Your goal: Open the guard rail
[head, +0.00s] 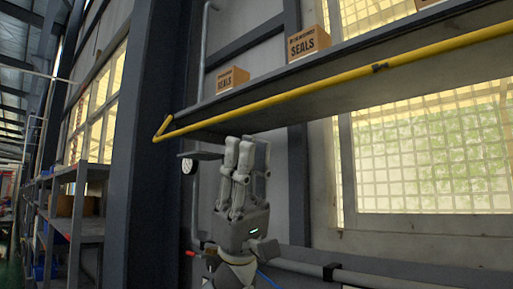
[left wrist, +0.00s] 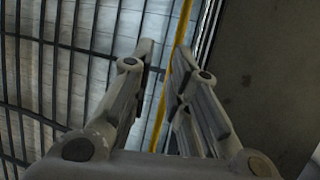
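The guard rail (head: 290,93) is a yellow bar along the front edge of a high grey shelf, with a bent end at the left. My left gripper (head: 240,142) points up just below the rail near its left part, its fingertips a little under the shelf edge. In the left wrist view the fingers (left wrist: 166,52) are apart, with a narrow gap. The yellow rail (left wrist: 185,22) shows through that gap, close to the right fingertip. I cannot tell whether they touch. My right gripper is not in view.
Boxes marked SEALS (head: 308,44) stand on the high shelf (head: 330,82). A dark column (head: 150,140) rises to the left of my gripper. A gridded window (head: 430,155) is at the right, and a lower rack (head: 75,225) stands at the far left.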

